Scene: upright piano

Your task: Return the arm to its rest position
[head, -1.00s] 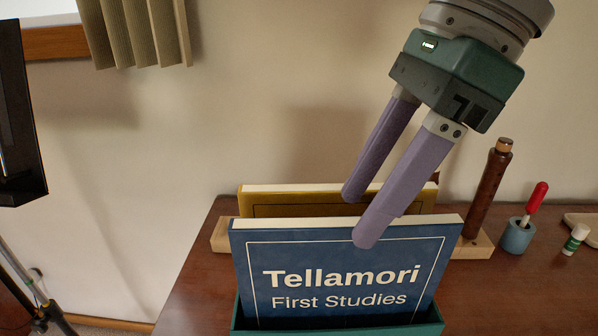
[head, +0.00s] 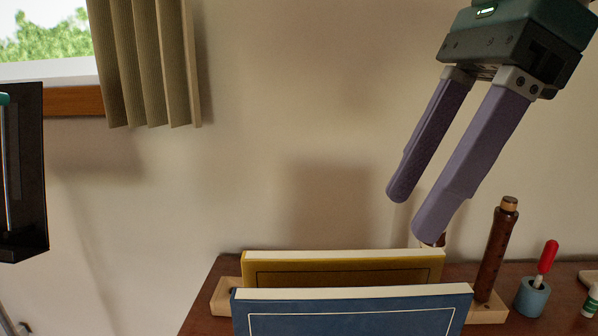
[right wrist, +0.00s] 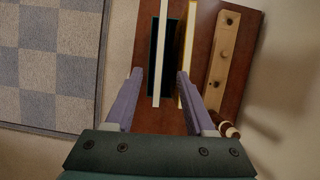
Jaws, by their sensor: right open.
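My right gripper (head: 412,215) is open and empty in the head view, raised above the books on the piano top. Its two purple fingers are apart and point down to the left. In the right wrist view the fingers (right wrist: 157,75) stand apart, with the books beyond them. A blue book (head: 350,312) stands upright in front, its lower part cut off by the frame. A yellow book (head: 340,270) stands upright behind it. My left gripper is not in view.
A wooden rack (right wrist: 222,62) lies behind the books. A dark brown wooden piece (head: 494,255) stands upright at the right, near a blue cup (head: 531,297) with a red-topped tool (head: 547,257). A curtain (head: 145,65) hangs at the upper left. The wall area above the books is otherwise clear.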

